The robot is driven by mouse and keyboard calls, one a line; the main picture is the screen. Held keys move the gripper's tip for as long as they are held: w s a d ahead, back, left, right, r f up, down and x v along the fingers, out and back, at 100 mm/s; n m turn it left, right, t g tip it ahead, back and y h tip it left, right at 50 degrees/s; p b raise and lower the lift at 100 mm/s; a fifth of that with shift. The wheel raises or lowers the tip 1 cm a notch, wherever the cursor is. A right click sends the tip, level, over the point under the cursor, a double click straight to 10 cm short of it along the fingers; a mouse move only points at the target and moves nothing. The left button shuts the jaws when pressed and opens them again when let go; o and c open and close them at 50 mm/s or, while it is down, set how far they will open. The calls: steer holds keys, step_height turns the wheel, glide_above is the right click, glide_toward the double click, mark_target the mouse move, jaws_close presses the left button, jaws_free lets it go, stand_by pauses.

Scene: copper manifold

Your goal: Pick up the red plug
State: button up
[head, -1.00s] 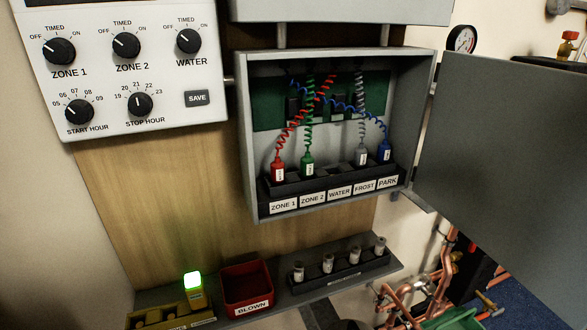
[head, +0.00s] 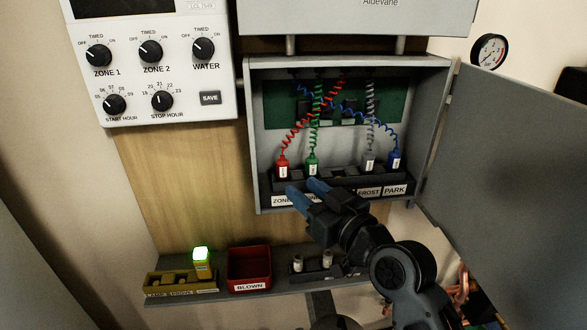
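The red plug (head: 283,167) stands upright in the ZONE 1 place at the left end of the dark socket strip inside the open grey box. A red coiled cord (head: 303,129) runs from its top up to the right. My gripper (head: 304,187) is in front of the strip, just below and right of the red plug. Its two blue-tipped fingers point up and left, with a narrow gap between them and nothing seen held. It covers the ZONE 2 and WATER labels. Whether the fingertips touch anything cannot be told.
A green plug (head: 312,164) stands close right of the red one; grey (head: 369,165) and blue (head: 396,159) plugs stand further right. The box door (head: 514,150) hangs open at right. Below are a red BLOWN bin (head: 249,268) and a yellow tester with a lit green lamp (head: 202,254).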

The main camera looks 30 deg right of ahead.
mark_target(287, 170)
steer(key=shift+w+r, duration=0.8)
steer(key=shift+w, duration=0.05)
steer(key=shift+w+a+f+p, duration=0.1)
steer(key=shift+w+a+p, duration=0.2)
steer(key=shift+w, duration=0.85)
steer(key=shift+w+a+f+p, duration=0.1)
steer(key=shift+w+p, duration=0.35)
steer(key=shift+w, duration=0.7)
steer(key=shift+w+a+f+p, duration=0.15)
steer(key=shift+w+p, duration=0.2)
steer(key=shift+w, duration=0.8)
steer(key=shift+r, duration=0.1)
steer(key=shift+c, duration=0.3)
steer(key=c, duration=0.6)
